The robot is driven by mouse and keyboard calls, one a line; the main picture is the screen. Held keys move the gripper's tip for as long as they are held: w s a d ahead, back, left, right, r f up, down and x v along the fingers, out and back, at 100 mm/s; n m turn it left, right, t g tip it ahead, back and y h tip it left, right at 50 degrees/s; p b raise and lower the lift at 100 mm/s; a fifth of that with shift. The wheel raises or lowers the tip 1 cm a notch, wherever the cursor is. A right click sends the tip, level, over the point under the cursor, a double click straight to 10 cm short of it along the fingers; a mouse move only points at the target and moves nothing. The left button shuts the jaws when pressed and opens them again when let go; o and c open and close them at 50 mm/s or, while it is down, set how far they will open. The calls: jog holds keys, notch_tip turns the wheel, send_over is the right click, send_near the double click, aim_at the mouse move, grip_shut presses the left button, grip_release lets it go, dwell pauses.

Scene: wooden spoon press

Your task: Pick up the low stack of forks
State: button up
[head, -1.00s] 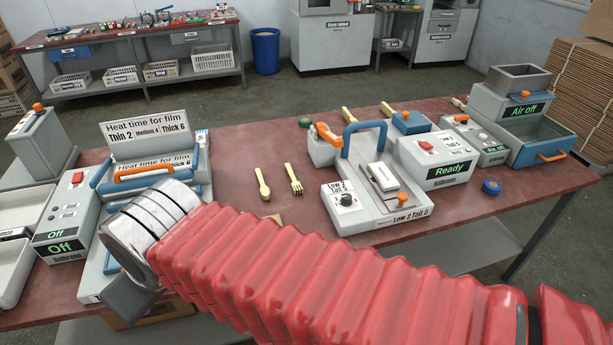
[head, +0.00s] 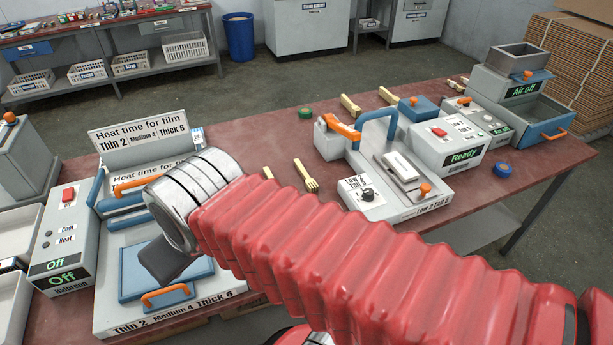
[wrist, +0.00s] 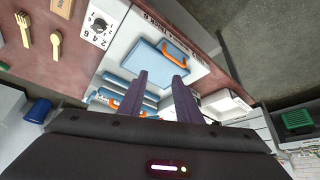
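A pale wooden fork (head: 306,175) lies on the red-brown table, tines toward the front; I cannot tell whether it is one fork or a low stack. A wooden spoon (head: 268,173) lies left of it, partly behind my arm. In the wrist view the fork (wrist: 24,30) and spoon (wrist: 56,46) are at the top left, well away from my fingers. My gripper (wrist: 160,78) is open and empty, its two dark fingers apart over the large film press (wrist: 150,65). In the head view my gripper is largely hidden, with a dark part above the press's blue plate (head: 185,280).
A smaller sealer (head: 375,190) with a blue handle stands right of the fork. Light wooden pieces (head: 350,105) lie farther back. A control box reading Off (head: 68,235) stands left of the press.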

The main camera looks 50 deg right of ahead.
jog(key=shift+o, duration=0.2)
